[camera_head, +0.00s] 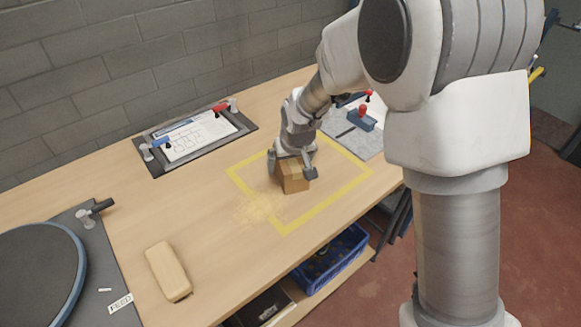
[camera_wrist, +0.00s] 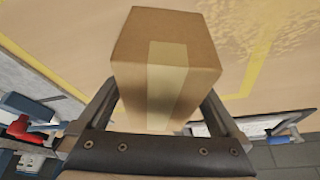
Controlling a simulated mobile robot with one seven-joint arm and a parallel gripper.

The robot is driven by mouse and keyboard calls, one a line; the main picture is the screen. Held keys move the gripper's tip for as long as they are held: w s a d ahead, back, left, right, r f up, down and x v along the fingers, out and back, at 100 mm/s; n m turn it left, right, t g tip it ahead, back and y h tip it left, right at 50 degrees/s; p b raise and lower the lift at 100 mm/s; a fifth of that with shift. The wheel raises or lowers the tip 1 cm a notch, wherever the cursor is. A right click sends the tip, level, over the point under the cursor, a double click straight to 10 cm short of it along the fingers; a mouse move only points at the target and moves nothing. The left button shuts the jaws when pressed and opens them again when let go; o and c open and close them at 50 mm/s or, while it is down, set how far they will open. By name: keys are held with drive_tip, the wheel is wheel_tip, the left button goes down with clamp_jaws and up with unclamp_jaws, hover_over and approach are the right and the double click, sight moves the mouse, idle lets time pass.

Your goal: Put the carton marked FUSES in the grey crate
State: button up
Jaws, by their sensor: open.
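A small brown carton (camera_head: 294,182) stands on the wooden bench inside a yellow-taped rectangle. In the wrist view the carton (camera_wrist: 165,75) shows a paler tape strip; no FUSES marking can be read in either view. My gripper (camera_head: 291,171) is open, pointing down over the carton, with one finger on either side of it. In the wrist view the carton sits between the fingers of my gripper (camera_wrist: 162,98). No crate that is clearly grey shows; a dark container (camera_head: 265,306) is partly seen under the bench edge.
A blue crate (camera_head: 333,262) with dark contents sits on the lower shelf. A tan block (camera_head: 168,271) lies at the front left, near a round dark turntable (camera_head: 38,272). A clamped drawing board (camera_head: 198,137) lies at the back. A blue vice (camera_head: 362,120) with red top stands behind my gripper.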

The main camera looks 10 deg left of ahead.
clamp_jaws()
idle(0.5)
drive_tip(key=shift+r, duration=0.15)
